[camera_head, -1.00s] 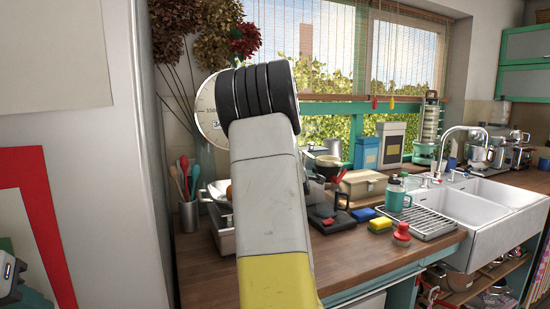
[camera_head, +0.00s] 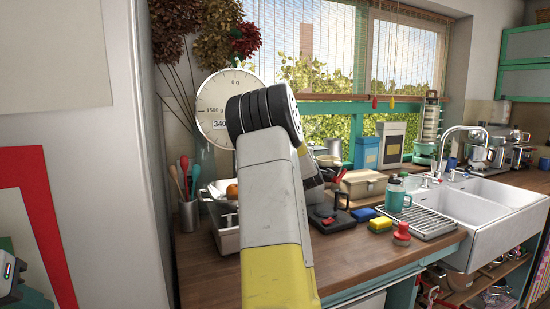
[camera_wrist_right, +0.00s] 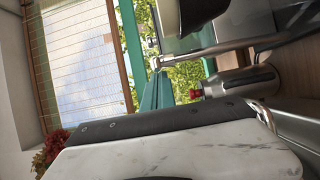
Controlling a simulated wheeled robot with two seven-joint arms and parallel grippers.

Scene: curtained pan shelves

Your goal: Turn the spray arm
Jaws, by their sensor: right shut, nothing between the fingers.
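I cannot make out a spray arm for certain in either view. In the head view my right arm rises from the bottom centre, and its dark ringed wrist hides what lies beyond it. In the right wrist view the worn white body of my right gripper (camera_wrist_right: 165,135), with a dark edge, fills the bottom; its fingertips are not clearly visible. The gripper is shut and empty. Beyond it in that view a thin grey metal bar (camera_wrist_right: 215,47) crosses the upper right, apart from the gripper body. My left gripper is not clearly in view.
A dial scale (camera_head: 222,100) stands behind my wrist. A white sink (camera_head: 490,235) with a curved tap (camera_head: 462,130) is at the right.

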